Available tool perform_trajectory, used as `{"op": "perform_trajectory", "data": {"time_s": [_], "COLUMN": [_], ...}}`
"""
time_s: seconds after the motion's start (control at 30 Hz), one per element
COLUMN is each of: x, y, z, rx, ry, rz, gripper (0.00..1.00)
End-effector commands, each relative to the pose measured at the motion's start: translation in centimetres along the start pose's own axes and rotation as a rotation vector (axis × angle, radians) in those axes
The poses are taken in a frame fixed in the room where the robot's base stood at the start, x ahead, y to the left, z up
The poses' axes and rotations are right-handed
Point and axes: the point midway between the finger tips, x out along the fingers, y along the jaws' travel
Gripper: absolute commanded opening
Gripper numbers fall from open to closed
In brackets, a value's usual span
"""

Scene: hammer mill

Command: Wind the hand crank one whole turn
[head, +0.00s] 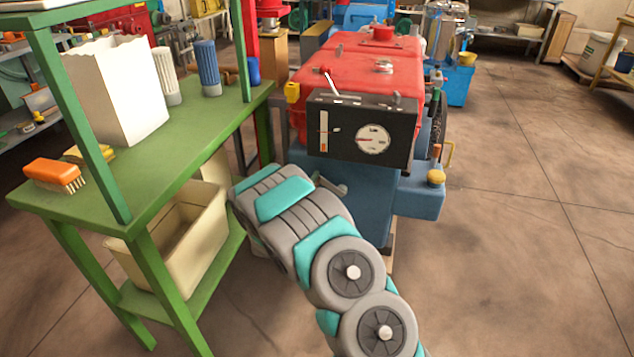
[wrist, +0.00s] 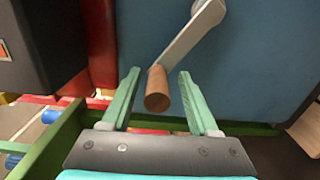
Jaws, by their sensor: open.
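The hand crank has a grey metal arm (wrist: 190,35) and a round wooden handle (wrist: 157,90), both clear in the wrist view. The crank is on the blue front of the machine (wrist: 250,75). My gripper (wrist: 158,78) is open, with one green finger on each side of the handle's end. I cannot tell whether either finger touches the handle. In the head view, a small part of the crank (head: 330,186) shows beside my arm, below the black gauge panel (head: 361,130). My gripper is hidden behind my arm there.
The floor on the right (head: 530,220) is clear.

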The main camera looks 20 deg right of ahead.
Motion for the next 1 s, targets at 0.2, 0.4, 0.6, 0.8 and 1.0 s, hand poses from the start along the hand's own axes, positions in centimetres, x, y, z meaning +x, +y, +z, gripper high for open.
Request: {"op": "perform_trajectory", "data": {"time_s": [0.2,0.4,0.6,0.8,1.0], "x": [-3.4,-4.9,-5.2,-5.2,-5.2], "y": [0.0,0.0,0.1,0.0,0.0], "z": [0.0,0.1,0.1,0.1,0.1], "rx": [-0.002,0.001,0.001,0.001,0.001], "ry": [0.001,-0.002,-0.003,-0.003,-0.003], "rz": [-0.001,0.001,0.001,0.001,0.001], "gripper": [0.61,0.61,0.61,0.61,0.61]}}
